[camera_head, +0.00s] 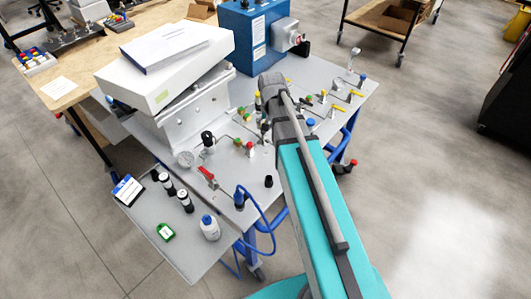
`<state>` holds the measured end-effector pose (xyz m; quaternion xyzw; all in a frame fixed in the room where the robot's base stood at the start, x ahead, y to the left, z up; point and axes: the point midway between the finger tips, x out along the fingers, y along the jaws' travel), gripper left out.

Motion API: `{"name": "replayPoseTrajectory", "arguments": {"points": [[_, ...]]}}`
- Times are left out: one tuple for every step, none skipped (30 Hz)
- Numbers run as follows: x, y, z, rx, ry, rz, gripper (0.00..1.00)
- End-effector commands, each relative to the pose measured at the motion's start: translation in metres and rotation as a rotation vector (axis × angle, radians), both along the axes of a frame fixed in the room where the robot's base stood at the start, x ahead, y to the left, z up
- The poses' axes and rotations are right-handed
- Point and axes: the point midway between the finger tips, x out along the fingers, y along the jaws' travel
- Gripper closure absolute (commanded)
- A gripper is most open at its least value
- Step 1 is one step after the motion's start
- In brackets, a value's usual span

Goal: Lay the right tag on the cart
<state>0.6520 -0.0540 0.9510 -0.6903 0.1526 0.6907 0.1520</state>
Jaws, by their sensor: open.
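The cart (312,72) has a grey top and a blue frame on casters. A grey side shelf (190,262) at its lower left holds a blue-and-white tag-like card (127,189) and a small green-edged tag-like piece (166,232). I cannot tell which of these, if either, is the right tag. A red piece (207,174) lies on the cart near the shelf. My gripper (266,126) is over the middle of the cart, among the small valves, with its jaws open. My arm's wrist and upper link largely hide it, and nothing shows held in it.
Several dark vials and a white bottle (210,228) stand on the shelf. A white box (165,75) on a metal bracket and a blue analyser box (250,35) stand at the back. Yellow, green and red valves crowd the cart's right half. A blue hose hangs at the front.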

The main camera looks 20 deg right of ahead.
Motion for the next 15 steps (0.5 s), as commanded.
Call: {"name": "replayPoseTrajectory", "arguments": {"points": [[-0.032,0.014,0.0,0.0,0.0,0.074,0.0],[-0.044,0.019,0.0,0.0,0.0,0.118,0.0],[-0.058,0.027,0.0,0.0,0.0,0.174,0.0],[-0.068,0.032,0.0,0.0,0.0,0.213,0.0],[-0.076,0.036,0.0,0.0,0.0,0.25,0.0],[-0.087,0.041,0.0,-0.001,0.001,0.294,0.0],[-0.094,0.044,0.0,-0.001,0.001,0.323,0.0],[-0.099,0.047,0.0,-0.001,0.001,0.35,0.0],[-0.106,0.05,0.0,-0.001,0.001,0.378,0.0],[-0.109,0.051,0.0,-0.001,0.001,0.395,0.0],[-0.112,0.052,0.0,-0.001,0.001,0.409,0.0],[-0.114,0.053,0.0,-0.001,0.001,0.423,0.0],[-0.115,0.054,0.0,-0.001,0.001,0.43,0.0],[-0.116,0.054,0.0,-0.001,0.001,0.434,0.0],[-0.116,0.055,0.0,-0.001,0.001,0.438,0.0]]}}
